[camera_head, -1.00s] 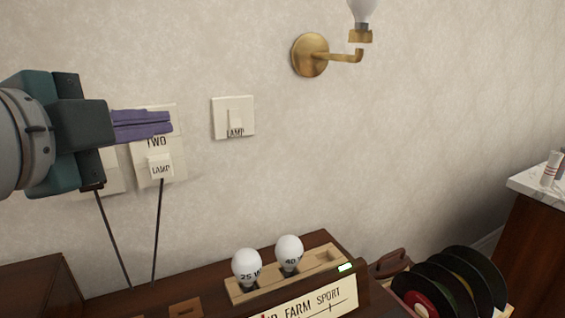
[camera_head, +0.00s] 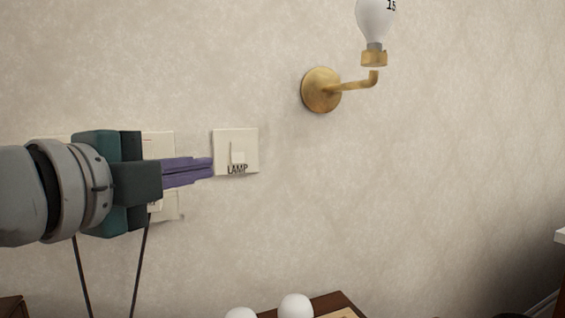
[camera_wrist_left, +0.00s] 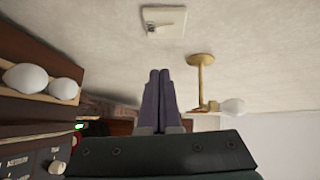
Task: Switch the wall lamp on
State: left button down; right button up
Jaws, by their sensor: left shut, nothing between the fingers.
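The lamp switch (camera_head: 236,152) is a cream wall plate with a small rocker, marked "LAMP". It also shows at the top of the left wrist view (camera_wrist_left: 164,20). The wall lamp (camera_head: 322,90) is a brass arm with a white bulb (camera_head: 376,22), to the right of and above the switch; the bulb does not look lit. My left gripper (camera_head: 212,172) is shut and empty, its purple fingers pointing right. Their tips overlap the switch plate's left edge in the head view; in the left wrist view they appear apart from it. My right gripper is not in view.
Two white bulbs (camera_head: 295,306) stand on the wooden furniture (camera_head: 343,300) below. The wall right of the switch is clear below the lamp.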

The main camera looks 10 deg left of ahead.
pick_arm(q)
jog(key=b, duration=0.1)
send_near(243, 159)
jog(key=w+d, duration=0.2)
jog(key=d, duration=0.1)
jog(key=w, duration=0.2)
jog(key=shift+w+a+f+b, duration=0.3)
jog(key=shift+w+a, duration=0.45)
jog(key=shift+w, duration=0.15)
jog(key=shift+w+a+f+b, duration=0.2)
jog(key=shift+f+b, duration=0.25)
jog(key=shift+b, duration=0.35)
jog(key=shift+r+p, duration=0.3)
